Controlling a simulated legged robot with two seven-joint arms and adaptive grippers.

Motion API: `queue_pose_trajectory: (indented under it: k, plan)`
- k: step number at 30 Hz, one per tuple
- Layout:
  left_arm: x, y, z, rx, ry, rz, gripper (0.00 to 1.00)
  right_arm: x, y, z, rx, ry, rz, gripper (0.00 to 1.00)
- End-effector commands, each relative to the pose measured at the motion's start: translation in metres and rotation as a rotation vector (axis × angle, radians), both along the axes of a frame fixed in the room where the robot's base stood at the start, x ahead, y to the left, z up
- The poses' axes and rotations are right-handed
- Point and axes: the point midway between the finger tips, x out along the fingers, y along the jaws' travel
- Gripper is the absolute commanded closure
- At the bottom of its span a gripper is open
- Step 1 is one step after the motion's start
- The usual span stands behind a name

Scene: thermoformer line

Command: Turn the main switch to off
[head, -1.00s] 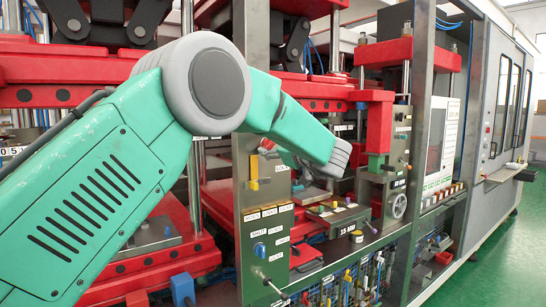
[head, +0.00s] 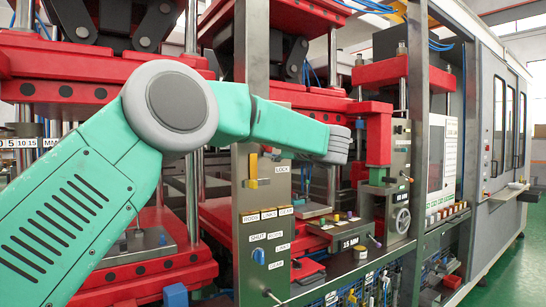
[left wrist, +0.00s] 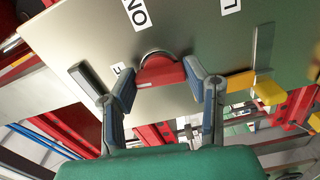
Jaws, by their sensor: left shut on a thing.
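The main switch, a red knob (left wrist: 160,72), sits on a grey metal panel (left wrist: 90,40) in the left wrist view. My left gripper (left wrist: 160,80) has one finger on each side of the knob and is shut on it. A white ON label (left wrist: 138,12) is above the knob, upside down in this view. A second label (left wrist: 117,68), partly hidden by the left finger, is beside it. In the head view my left arm crosses the top of the panel (head: 240,215) and hides the knob and the fingers. My right gripper is not in view.
A yellow lever (head: 252,172) stands on the same panel beside a LOCK label; a yellow part (left wrist: 240,82) also shows close to the right finger. A blue knob (head: 259,256) and several labels are lower down. Red press frames (head: 120,80) surround the arm.

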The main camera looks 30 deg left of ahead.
Motion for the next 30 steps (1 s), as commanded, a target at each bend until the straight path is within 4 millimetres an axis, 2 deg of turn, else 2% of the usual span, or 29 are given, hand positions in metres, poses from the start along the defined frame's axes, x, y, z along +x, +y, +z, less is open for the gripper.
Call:
queue_pose_trajectory:
  k: [1,10,26,27,28,30]
  plan:
    - [0.000,-0.001,-0.010,-0.018,-0.013,0.001,0.87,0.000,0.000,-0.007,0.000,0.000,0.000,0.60]
    - [0.001,-0.001,-0.010,-0.057,-0.103,0.001,0.87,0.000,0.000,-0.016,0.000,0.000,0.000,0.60]
    - [0.001,-0.002,-0.010,-0.064,-0.120,0.001,0.87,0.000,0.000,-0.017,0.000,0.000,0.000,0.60]
    - [0.001,-0.002,-0.010,-0.064,-0.120,0.001,0.45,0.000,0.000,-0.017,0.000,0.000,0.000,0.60]
    - [0.001,-0.002,-0.010,-0.064,-0.120,0.001,0.38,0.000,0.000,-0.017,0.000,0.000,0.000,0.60]
    - [0.001,-0.001,-0.009,-0.063,-0.122,0.001,0.38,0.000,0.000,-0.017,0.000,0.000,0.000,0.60]
